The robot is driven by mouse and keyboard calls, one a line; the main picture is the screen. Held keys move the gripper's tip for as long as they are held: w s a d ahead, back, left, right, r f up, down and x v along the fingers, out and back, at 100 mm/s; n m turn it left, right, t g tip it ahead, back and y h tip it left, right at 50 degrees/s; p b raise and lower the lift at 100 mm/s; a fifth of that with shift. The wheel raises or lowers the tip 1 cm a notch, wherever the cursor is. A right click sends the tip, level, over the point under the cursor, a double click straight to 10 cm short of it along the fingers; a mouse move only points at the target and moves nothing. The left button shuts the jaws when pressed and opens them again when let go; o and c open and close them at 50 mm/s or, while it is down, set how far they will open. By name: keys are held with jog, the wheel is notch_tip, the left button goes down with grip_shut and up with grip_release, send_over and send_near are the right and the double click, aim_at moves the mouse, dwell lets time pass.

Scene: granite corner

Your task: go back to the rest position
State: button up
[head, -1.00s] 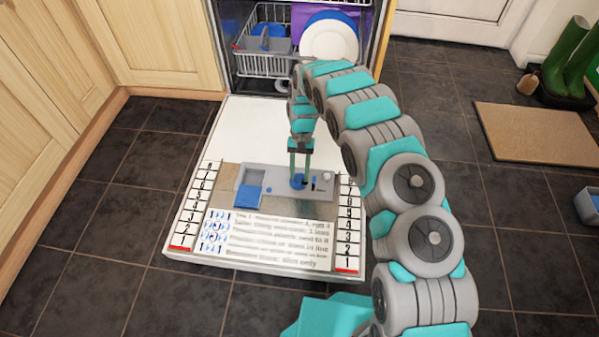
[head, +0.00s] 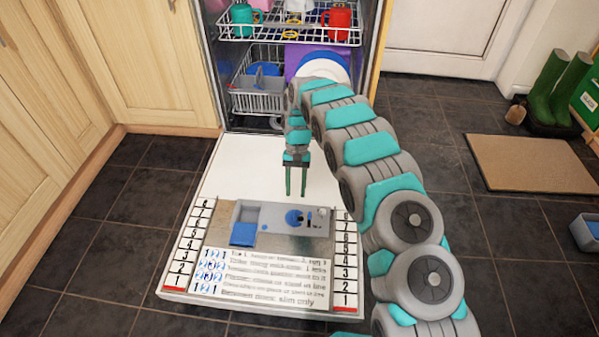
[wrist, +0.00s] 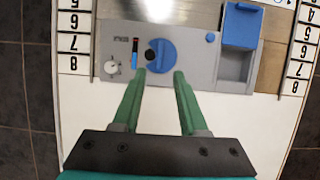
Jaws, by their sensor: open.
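My gripper (head: 296,182) is open and empty, with two green fingers pointing down above the white dishwasher door (head: 232,166). It shows in the wrist view (wrist: 158,76) too, its fingertips apart, just short of the blue round knob (wrist: 160,56) in the picture. The knob sits on the grey dispenser panel (head: 268,210) and is not between the fingers. In the head view the gripper hangs clear on the far side of the panel. The panel's blue lid (head: 243,234) stands open beside a rectangular recess.
The door lies folded down on the dark tile floor. Behind my gripper are the lower rack (head: 258,100) with plates and the upper rack (head: 290,30) with mugs. Wooden cabinets (head: 150,70) stand at left. A mat (head: 535,164), green boots (head: 556,88) and a grey bin (head: 584,232) are at right.

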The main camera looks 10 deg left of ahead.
jog(key=s+d+r+t+p, duration=0.1)
jog(key=s+d+r, duration=0.3)
jog(key=d+r, duration=0.3)
jog(key=s+d+r+m+p, duration=0.1)
jog(key=s+d+r, duration=0.3)
jog(key=r, duration=0.6)
jog(key=s+d+r+t+p, duration=0.1)
jog(key=s+d+r, duration=0.2)
jog(key=d+r, duration=0.45)
jog(key=s+d+r+p, duration=0.1)
jog(key=s+d+r, duration=0.1)
jog(key=s, duration=0.7)
jog(key=s+d+r+p, duration=0.1)
jog(key=s+d+r, duration=0.2)
jog(key=s, duration=0.7)
jog(key=s+d+r+p, duration=0.1)
jog(key=s+d+r, duration=0.2)
jog(key=s, duration=0.6)
jog(key=shift+s+r+t, duration=0.3)
jog(key=shift+r+t, duration=0.1)
jog(key=shift+r, duration=0.05)
